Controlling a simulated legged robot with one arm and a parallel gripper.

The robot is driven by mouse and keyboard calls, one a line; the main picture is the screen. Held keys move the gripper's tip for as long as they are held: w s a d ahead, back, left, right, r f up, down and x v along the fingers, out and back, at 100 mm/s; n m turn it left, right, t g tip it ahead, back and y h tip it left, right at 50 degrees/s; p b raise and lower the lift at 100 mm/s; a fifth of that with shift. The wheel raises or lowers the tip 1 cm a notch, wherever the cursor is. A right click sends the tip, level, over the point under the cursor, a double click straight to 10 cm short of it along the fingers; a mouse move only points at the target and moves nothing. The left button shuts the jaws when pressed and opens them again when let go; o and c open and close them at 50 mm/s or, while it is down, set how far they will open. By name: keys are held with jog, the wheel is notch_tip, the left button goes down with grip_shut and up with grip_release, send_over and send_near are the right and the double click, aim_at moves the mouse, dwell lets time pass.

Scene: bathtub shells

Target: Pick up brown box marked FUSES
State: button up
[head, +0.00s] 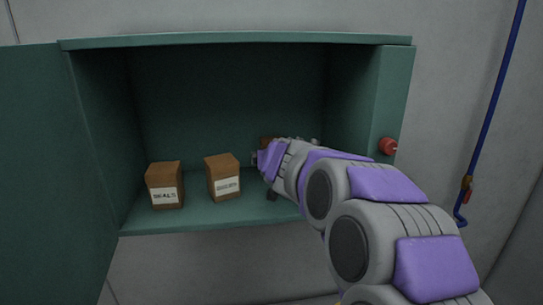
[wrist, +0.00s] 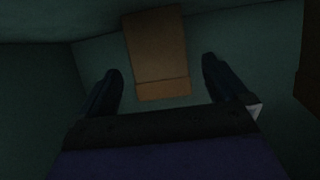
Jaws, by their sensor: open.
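My gripper (head: 262,165) reaches into the green cabinet from the right and is open. In the wrist view a brown box (wrist: 157,45) lies ahead, between the lines of my two fingers (wrist: 161,68), with no finger visibly touching it. In the head view a brown box (head: 266,141) is mostly hidden behind my gripper; its label does not show, so I cannot read FUSES on it. A brown box marked SEALS (head: 164,186) stands at the left of the shelf. Another brown box (head: 223,177) stands right of it, its label too blurred to read surely.
The cabinet (head: 235,39) has side walls and a top edge around the opening. Its door (head: 45,170) stands open at left. A red knob (head: 388,146) is on the right frame. A blue pipe (head: 493,100) runs down the right wall. A brown edge (wrist: 311,65) shows at the wrist view's right.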

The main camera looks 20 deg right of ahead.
jog(key=shift+p+x, duration=0.75)
jog(key=shift+x, duration=1.85)
jog(key=shift+s, duration=0.1)
jog(key=c, duration=1.3)
jog(key=shift+o, duration=0.2)
jog(key=shift+r, duration=0.1)
